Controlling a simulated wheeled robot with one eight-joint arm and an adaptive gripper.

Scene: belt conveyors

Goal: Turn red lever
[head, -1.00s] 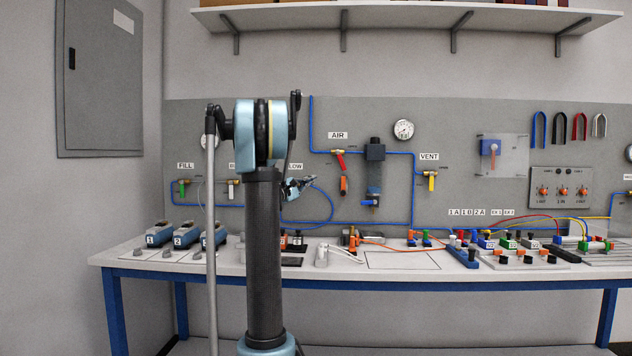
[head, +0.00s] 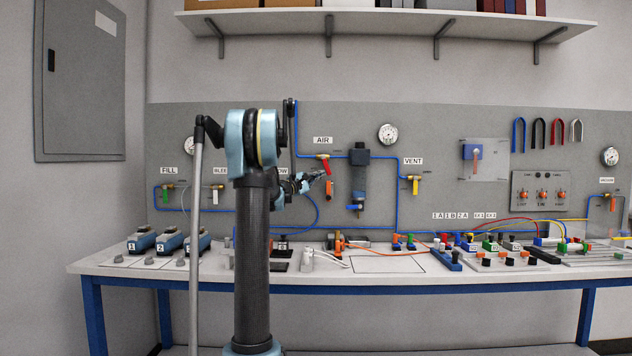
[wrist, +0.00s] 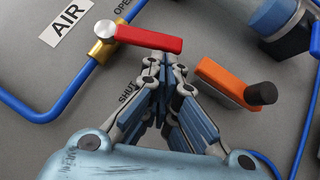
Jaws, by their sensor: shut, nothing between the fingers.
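The red lever (head: 326,167) sits on the brass valve (wrist: 103,50) under the AIR label (head: 322,140). In the head view it slants steeply down from the valve. In the wrist view the red lever (wrist: 148,39) runs rightward from the valve, between the OPEN and SHUT marks. My gripper (head: 319,174) is shut and empty beside the lever's lower end. In the wrist view the tips of my gripper (wrist: 160,62) meet just below the lever's edge. I cannot tell whether they touch it.
An orange handle (wrist: 233,82) lies just right of my fingers, with a black knob on it. A blue pipe (wrist: 40,112) runs left from the valve. The filter unit (head: 360,180) stands right of the lever. The workbench (head: 160,268) below holds several devices.

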